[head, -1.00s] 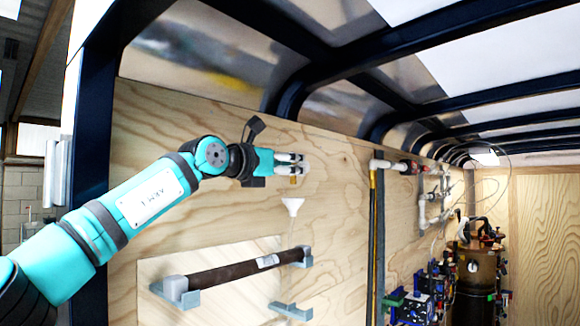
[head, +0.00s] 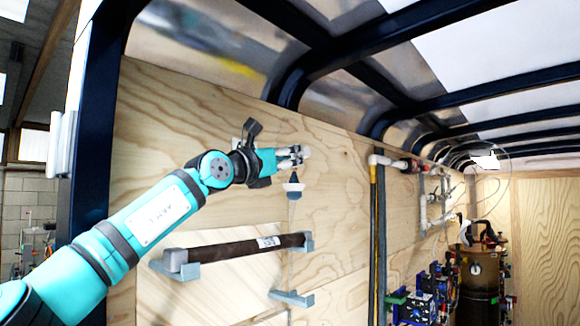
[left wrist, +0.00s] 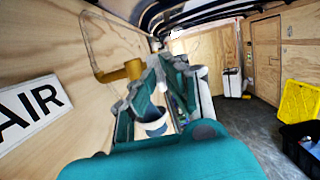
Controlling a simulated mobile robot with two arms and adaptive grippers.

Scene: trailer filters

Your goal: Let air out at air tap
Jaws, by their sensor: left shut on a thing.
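The air tap (left wrist: 120,73) is a brass fitting on the plywood wall, with a thin pipe rising from it in the left wrist view. My left gripper (head: 298,156) is close to the wall in the head view and hides the tap there. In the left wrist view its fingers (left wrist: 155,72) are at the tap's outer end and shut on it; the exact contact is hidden. My right gripper is not in view.
An AIR sign (left wrist: 32,104) is on the wall beside the tap. A dark tube (head: 235,252) rests on wall brackets below. White pipework (head: 425,200) and a brown tank (head: 478,265) stand farther right. A black crate (left wrist: 300,145) is on the floor.

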